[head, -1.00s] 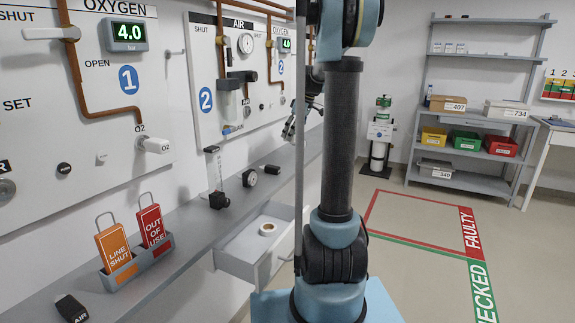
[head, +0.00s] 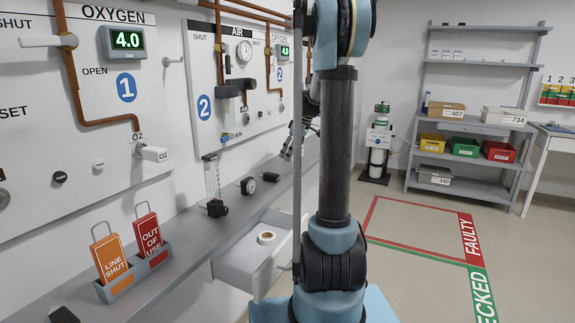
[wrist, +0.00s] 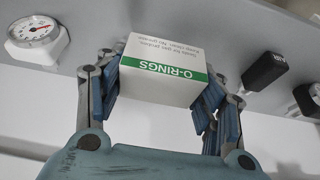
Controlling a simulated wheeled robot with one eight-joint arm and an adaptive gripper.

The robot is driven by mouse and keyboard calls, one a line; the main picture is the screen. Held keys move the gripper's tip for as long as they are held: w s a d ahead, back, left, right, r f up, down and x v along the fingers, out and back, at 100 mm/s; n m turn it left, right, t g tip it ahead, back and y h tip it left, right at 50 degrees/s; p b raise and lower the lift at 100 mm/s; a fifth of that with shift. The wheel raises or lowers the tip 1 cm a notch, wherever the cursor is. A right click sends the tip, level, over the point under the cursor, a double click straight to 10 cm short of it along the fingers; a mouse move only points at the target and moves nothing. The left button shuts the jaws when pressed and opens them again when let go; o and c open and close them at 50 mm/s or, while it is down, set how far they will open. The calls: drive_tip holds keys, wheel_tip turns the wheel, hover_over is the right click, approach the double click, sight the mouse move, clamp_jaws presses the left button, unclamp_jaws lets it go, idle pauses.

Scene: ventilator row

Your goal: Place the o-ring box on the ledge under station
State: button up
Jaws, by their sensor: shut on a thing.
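The o-ring box (wrist: 166,62) is white with a green band reading O-RINGS. It sits between the blue-padded fingers of my gripper (wrist: 162,78) in the wrist view, and the gripper is shut on it. The grey ledge (wrist: 205,22) lies behind the box there; I cannot tell whether they touch. In the head view the ledge (head: 185,238) runs along the wall below the stations. My gripper (head: 290,143) is near its far part, partly hidden behind my arm, and the box cannot be made out there.
A gauge (wrist: 38,32) and black fittings (wrist: 264,72) flank the box. Nearer on the ledge are a flowmeter (head: 214,190), another gauge (head: 248,185) and tag holders (head: 120,288). An open drawer (head: 240,270) holding a white roll juts out below. Storage shelves (head: 470,130) stand right.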

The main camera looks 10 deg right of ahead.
drive_tip(key=shift+f, duration=2.15)
drive_tip(key=o, duration=1)
drive_tip(key=shift+o, duration=0.2)
drive_tip(key=v, duration=1.2)
